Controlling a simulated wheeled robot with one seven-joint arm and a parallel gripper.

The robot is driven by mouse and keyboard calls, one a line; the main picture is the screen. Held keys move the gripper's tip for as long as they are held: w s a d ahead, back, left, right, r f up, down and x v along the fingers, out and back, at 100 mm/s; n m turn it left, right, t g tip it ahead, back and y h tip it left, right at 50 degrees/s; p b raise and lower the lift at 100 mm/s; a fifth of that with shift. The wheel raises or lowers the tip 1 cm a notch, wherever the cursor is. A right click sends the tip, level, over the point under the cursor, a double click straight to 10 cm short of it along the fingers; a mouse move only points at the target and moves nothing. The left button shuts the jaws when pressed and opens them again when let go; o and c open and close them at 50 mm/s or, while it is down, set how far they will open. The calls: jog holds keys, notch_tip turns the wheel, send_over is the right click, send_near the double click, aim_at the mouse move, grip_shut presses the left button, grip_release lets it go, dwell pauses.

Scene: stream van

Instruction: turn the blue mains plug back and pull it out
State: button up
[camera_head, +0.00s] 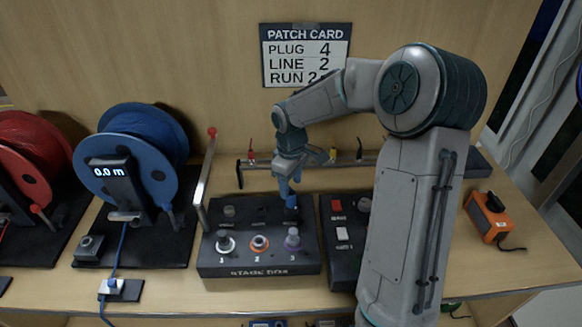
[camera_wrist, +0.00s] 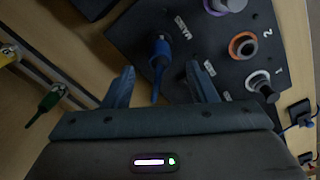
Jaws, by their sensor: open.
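The blue mains plug (camera_wrist: 161,50) stands in the socket marked MAINS on the black stage box (camera_wrist: 120,42). Its thin blue tail points back toward my gripper. In the head view the plug (camera_head: 291,203) sits at the back right of the stage box (camera_head: 259,271). My gripper (camera_wrist: 160,72) is open above the box. One finger is on each side of the plug's tail in the wrist view, with clear gaps, and neither appears to touch it. In the head view my gripper (camera_head: 287,186) hides part of the plug's surroundings.
Numbered round connectors (camera_head: 259,243) line the front of the stage box. A black switch box (camera_head: 343,243) stands to its right. A metal handle (camera_head: 204,185) rises at its left. A rail with coloured plugs (camera_head: 333,155) runs behind. A blue cable reel (camera_head: 147,150) is left.

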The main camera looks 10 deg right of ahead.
aim_at(291, 192)
notch_tip(291, 192, down, 6)
dwell(0.4)
grip_shut()
